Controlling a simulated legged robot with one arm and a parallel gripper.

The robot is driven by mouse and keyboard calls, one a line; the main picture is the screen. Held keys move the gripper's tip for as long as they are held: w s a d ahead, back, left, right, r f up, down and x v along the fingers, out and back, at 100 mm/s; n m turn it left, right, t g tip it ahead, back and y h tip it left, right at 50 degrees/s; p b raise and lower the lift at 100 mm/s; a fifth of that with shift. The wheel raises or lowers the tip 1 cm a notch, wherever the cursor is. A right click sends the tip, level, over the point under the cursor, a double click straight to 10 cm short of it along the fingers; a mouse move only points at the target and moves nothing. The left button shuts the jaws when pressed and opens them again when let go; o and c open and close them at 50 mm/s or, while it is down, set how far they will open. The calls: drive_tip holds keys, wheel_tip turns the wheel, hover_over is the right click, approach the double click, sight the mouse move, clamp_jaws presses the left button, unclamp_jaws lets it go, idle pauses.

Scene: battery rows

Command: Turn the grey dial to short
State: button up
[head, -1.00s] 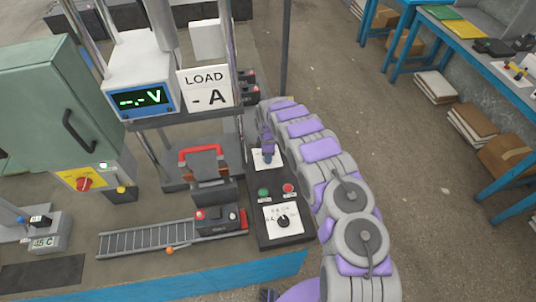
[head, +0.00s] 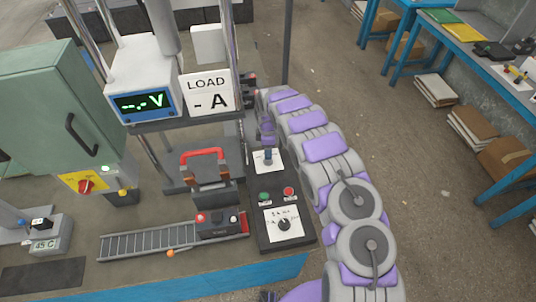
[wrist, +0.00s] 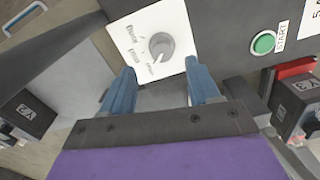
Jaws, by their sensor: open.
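The grey dial (wrist: 161,46) sits on a white plate (wrist: 125,28) with small printed labels around it, too small to read surely. Its light pointer mark faces the lower part of the plate in the wrist view. My gripper (wrist: 160,74) is open, with its two blue fingers apart just below the dial in that view and nothing between them. In the head view, my gripper (head: 268,154) is over the upper white plate (head: 258,165) of the dark panel and hides much of the dial.
A green START button (wrist: 263,43) is beside the dial; it also shows in the head view (head: 264,197) with a red button (head: 289,192). A black dial (head: 284,225) is nearer on the panel. A red-handled switch (head: 203,155) stands left. The LOAD display (head: 207,92) stands behind.

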wheel_tip(320, 180, up, 11)
drive_tip(key=p, duration=0.1)
drive_tip(key=shift+a+f, duration=0.1)
idle(0.5)
